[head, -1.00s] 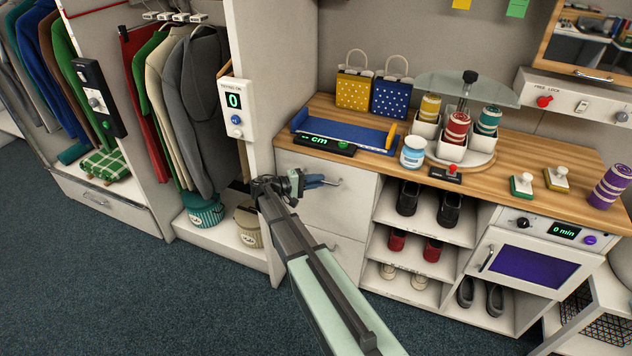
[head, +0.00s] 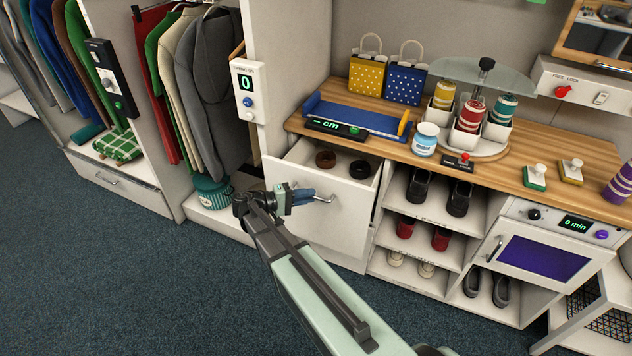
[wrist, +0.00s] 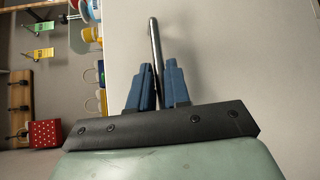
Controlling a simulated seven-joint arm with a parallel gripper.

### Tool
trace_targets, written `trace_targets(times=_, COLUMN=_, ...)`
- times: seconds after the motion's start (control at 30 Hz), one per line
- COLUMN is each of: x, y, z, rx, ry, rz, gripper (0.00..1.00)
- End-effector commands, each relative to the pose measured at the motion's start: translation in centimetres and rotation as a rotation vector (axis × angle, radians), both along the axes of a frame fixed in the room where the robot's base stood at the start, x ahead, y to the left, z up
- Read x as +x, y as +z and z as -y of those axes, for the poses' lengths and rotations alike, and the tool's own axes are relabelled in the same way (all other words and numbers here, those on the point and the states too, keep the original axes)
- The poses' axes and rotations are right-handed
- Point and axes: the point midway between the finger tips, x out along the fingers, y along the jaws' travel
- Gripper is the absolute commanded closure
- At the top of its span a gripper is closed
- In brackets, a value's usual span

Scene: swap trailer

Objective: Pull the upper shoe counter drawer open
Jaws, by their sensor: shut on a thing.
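The upper shoe counter drawer (head: 327,203) is white and stands part way out of the counter in the head view. Its inside shows, with a brown round item (head: 325,159) and a black round item (head: 360,169) in it. My gripper (head: 316,195) is at the drawer front, its blue fingers on the metal bar handle (head: 328,199). In the wrist view, the two blue fingers of my gripper (wrist: 157,88) are shut around the handle (wrist: 154,48), one on each side. The drawer front (wrist: 230,60) fills the right of that view.
The wooden counter top (head: 400,153) above the drawer carries a blue tray (head: 357,119), a jar (head: 425,139) and a spool carousel. Open shoe shelves (head: 432,208) stand right of the drawer. A coat cabinet is at the left. The carpet (head: 130,270) in front is clear.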

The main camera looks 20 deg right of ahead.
Motion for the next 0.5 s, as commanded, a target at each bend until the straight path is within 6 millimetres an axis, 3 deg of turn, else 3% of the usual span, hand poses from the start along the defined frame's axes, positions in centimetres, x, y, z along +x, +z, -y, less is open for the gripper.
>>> trace_targets(times=0.03, x=-1.3, y=0.1, z=-1.0, rx=-0.002, ry=0.003, rz=-0.001, gripper=1.0)
trace_targets(times=0.2, x=-3.8, y=0.1, z=-3.7, rx=-0.001, ry=0.004, rz=0.0, gripper=1.0)
trace_targets(times=0.5, x=-6.5, y=0.1, z=-6.5, rx=-0.002, ry=0.002, rz=0.0, gripper=1.0)
